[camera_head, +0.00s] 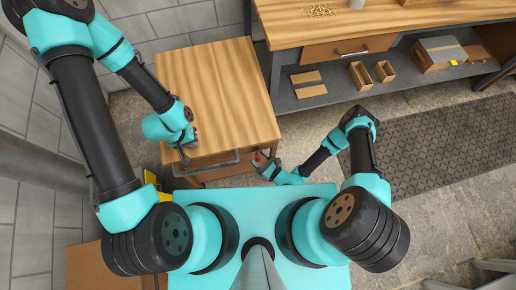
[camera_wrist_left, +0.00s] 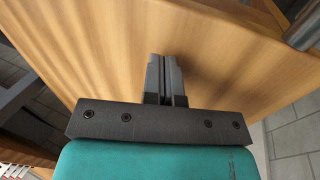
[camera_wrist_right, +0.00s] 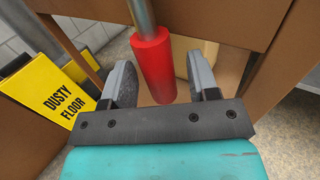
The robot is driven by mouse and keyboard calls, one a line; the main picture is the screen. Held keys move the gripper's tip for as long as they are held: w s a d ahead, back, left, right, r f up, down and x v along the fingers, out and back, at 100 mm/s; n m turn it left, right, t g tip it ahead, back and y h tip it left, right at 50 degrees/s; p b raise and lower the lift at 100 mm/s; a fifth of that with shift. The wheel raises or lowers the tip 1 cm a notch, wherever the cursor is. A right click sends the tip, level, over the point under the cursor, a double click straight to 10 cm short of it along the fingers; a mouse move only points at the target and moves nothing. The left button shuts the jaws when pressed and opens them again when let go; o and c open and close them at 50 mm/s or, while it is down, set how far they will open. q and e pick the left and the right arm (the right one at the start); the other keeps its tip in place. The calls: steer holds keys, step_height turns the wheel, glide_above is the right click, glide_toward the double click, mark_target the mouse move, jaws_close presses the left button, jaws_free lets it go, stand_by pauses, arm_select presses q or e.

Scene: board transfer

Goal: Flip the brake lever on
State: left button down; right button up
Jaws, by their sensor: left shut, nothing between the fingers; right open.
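The brake lever (camera_wrist_right: 153,65) shows in the right wrist view as a grey rod with a red grip, hanging at the front of a wooden cart (camera_head: 222,88). A small bit of red (camera_head: 258,156) shows at the cart's front right corner in the head view. My right gripper (camera_wrist_right: 158,85) is open, with its fingers on either side of the red grip and visible gaps to it. In the head view it (camera_head: 263,163) is at that corner. My left gripper (camera_wrist_left: 166,62) is shut and empty over the cart's wooden top, near its front left edge (camera_head: 184,154).
A grey bar handle (camera_head: 212,162) runs along the cart's front. A yellow "dusty floor" sign (camera_wrist_right: 50,95) stands left of the lever. A workbench (camera_head: 350,22) with boxes on its lower shelf stands behind right. A dark mat (camera_head: 440,145) lies on the floor at right.

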steer(key=shift+w+a, duration=0.2)
jaws_close()
stand_by(0.6)
